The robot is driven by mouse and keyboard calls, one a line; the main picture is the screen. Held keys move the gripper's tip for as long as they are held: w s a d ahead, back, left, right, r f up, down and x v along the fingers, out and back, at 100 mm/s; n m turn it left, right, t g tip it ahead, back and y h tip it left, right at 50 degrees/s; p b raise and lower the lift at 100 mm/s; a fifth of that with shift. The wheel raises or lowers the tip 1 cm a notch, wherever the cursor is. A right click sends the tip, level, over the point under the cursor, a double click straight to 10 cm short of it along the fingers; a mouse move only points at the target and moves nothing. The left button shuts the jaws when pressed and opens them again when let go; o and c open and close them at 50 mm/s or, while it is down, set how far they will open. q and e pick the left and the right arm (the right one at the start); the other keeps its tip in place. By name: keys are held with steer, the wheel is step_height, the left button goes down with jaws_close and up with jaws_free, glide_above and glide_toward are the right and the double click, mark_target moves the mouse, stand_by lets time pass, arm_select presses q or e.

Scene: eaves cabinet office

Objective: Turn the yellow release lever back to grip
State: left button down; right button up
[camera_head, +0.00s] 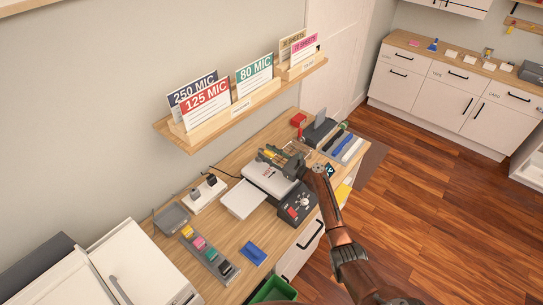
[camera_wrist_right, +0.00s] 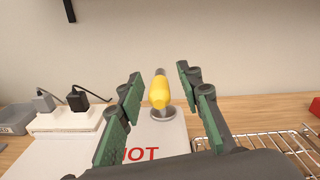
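The yellow release lever (camera_wrist_right: 160,94) stands upright on a round grey base on top of the white laminator (camera_wrist_right: 150,138), which is marked with red "HOT" lettering. My right gripper (camera_wrist_right: 160,82) is open, with one green-padded finger on each side of the lever in the picture. I see gaps on both sides and no contact. In the head view my right gripper (camera_head: 268,155) is over the laminator (camera_head: 268,179), and the lever is hard to make out there. My left gripper is not in view.
A wire rack (camera_wrist_right: 285,150) lies to the right of the laminator. A white power strip with plugs (camera_head: 208,192) is to its left. A dark control box (camera_head: 298,206) sits at the front. A wall shelf with sheet packs (camera_head: 240,104) hangs behind the bench.

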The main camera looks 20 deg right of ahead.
steer(key=v, duration=1.2)
